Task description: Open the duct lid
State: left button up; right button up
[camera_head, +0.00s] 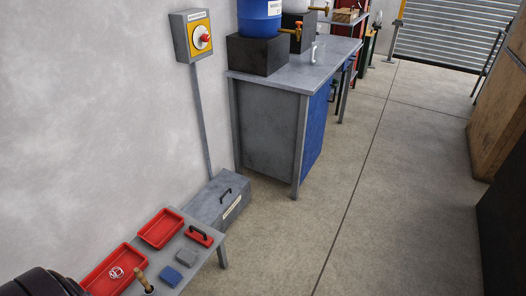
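The duct is a grey metal box (239,208) on the floor against the wall, beyond the end of a low bench. Its flat grey lid (208,201) lies on top and looks closed. A black handle (226,195) stands on the lid. A pale label is on the front side of the box. A grey conduit runs down the wall to it. A dark rounded part at the bottom left corner appears to be mine. Neither gripper shows, and the inside of the duct is hidden.
The low bench (205,258) holds red trays (160,228), a red block with a black handle (199,236) and small blue and grey pads. A grey workbench (268,130) stands behind the duct. A switch box (194,37) hangs above. Floor to the right is clear.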

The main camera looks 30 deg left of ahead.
aim_at(208, 205)
jog(key=i+u, duration=0.25)
jog(key=i, duration=0.35)
jog(key=i+l+u, duration=0.2)
jog(key=i, duration=0.4)
jog(key=i+l+u, duration=0.25)
jog(key=i, duration=0.35)
jog(key=j, duration=0.1)
